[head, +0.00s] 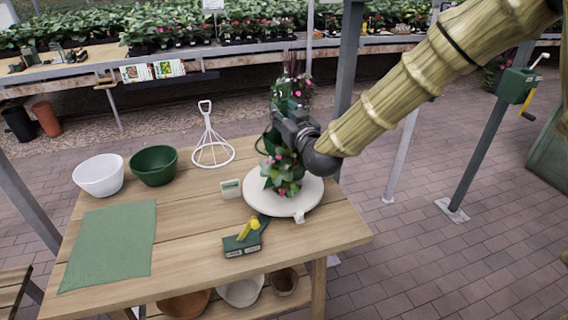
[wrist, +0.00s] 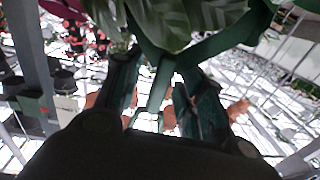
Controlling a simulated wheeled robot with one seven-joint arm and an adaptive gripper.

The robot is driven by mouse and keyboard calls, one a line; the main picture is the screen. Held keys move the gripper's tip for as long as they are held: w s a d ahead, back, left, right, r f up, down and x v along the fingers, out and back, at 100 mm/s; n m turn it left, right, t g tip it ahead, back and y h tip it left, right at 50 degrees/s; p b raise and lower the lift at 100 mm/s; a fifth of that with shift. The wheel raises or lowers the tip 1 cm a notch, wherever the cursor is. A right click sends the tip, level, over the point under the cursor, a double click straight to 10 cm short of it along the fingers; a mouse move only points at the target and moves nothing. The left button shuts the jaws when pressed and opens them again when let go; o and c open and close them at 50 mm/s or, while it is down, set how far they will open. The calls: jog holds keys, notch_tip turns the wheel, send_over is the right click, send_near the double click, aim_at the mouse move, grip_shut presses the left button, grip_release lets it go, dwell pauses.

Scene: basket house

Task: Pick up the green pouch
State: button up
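A dark green, pouch-like holder (head: 240,246) with a yellow-handled tool lies at the front of the wooden table; I cannot tell for sure that it is the pouch. My gripper (head: 282,128) is well above and behind it, beside a leafy plant with pink flowers (head: 283,172) on a round white stand. In the wrist view my gripper (wrist: 155,100) has its fingers apart, with a thin, forked dark green piece (wrist: 160,85) between them. That piece hangs below large leaves; I cannot tell whether the fingers touch it.
The wooden table (head: 190,225) also holds a white bowl (head: 99,176), a green bowl (head: 153,166), a white wire frame (head: 211,145), a green mat (head: 112,245), a small pale-green box (head: 231,189) and the round white stand (head: 300,203). A grey post (head: 346,75) stands close behind my gripper.

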jog(key=shift+c, duration=0.3)
grip_shut()
dwell(0.3)
